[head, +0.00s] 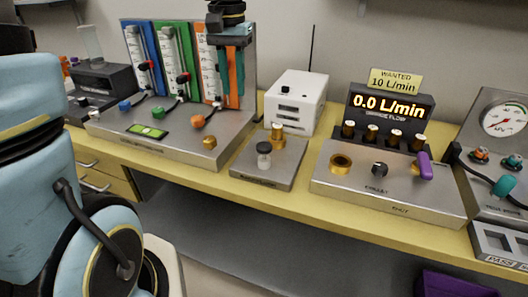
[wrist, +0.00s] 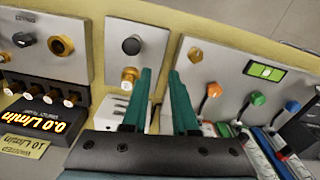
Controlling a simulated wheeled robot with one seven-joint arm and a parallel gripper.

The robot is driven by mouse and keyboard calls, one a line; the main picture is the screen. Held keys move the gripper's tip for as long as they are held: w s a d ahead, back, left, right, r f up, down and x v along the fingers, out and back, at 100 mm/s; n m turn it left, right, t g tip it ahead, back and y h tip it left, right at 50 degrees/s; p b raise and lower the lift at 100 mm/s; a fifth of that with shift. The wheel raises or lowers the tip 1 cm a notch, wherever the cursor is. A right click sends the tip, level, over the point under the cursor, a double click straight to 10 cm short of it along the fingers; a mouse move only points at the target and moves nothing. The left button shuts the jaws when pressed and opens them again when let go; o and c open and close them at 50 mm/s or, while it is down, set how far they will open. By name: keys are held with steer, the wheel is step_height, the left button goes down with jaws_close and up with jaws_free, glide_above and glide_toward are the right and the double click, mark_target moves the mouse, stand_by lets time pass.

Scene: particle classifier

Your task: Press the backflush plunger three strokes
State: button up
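My gripper (head: 234,102) hangs in front of the orange flow column, above and left of the plunger. In the wrist view its teal fingers (wrist: 161,73) are apart with nothing held between them.
Left of the plate is the flowmeter panel (head: 165,146) with blue, green and orange knobs. Right is a panel (head: 390,187) with a brass port, black knob and purple handle, below a display reading 0.0 L/min (head: 390,106). A white box (head: 295,101) stands behind.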

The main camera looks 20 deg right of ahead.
mark_target(264, 145)
steer(key=shift+m, duration=0.8)
steer(key=d, duration=0.2)
steer(key=s+d+b, duration=0.1)
steer(key=d, duration=0.1)
steer(key=s+d, duration=0.1)
steer(key=d, duration=0.1)
steer(key=shift+s+r, duration=0.25)
steer(key=shift+r, duration=0.05)
jaws_close()
steer(key=shift+s+r, duration=0.1)
steer(key=shift+r, duration=0.05)
step_height(264, 145, down, 14)
steer(key=shift+p, duration=0.7)
